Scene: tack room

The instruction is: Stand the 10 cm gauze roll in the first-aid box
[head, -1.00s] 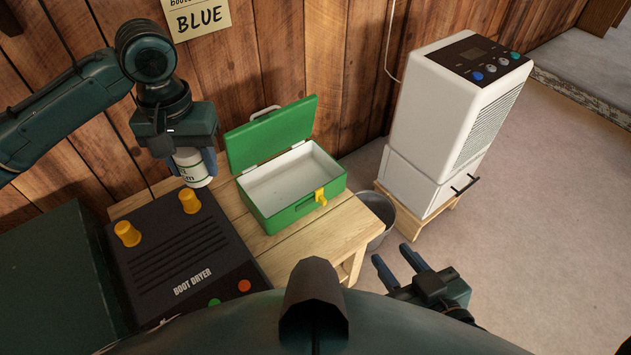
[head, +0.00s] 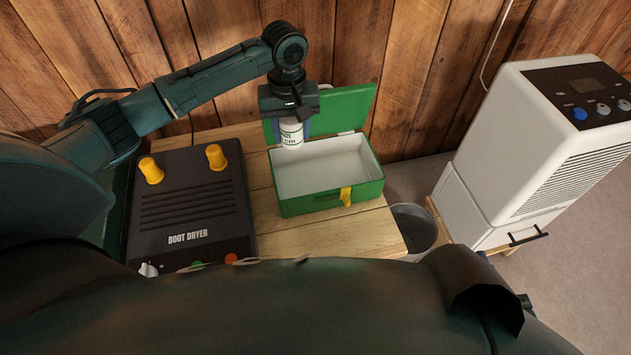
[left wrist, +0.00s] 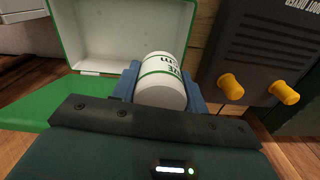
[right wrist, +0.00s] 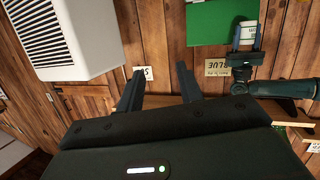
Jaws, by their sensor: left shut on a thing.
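The gauze roll (head: 291,138) is a white cylinder with green bands and "cm" print; it also shows in the left wrist view (left wrist: 163,78). My left gripper (head: 291,128) is shut on it and holds it upright in the head view, in front of the raised lid, over the back left part of the first-aid box. Whether its lower end is above or inside the rim I cannot tell. The green first-aid box (head: 330,200) is open, with a white, empty-looking interior and a yellow latch. My right gripper (right wrist: 158,88) is open and empty, seen only in the right wrist view.
The black boot dryer (head: 190,205) with two yellow pegs stands left of the box on the wooden bench (head: 350,232). A grey bucket (head: 415,228) and a white dehumidifier-like appliance (head: 525,150) stand to the right. The plank wall is close behind.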

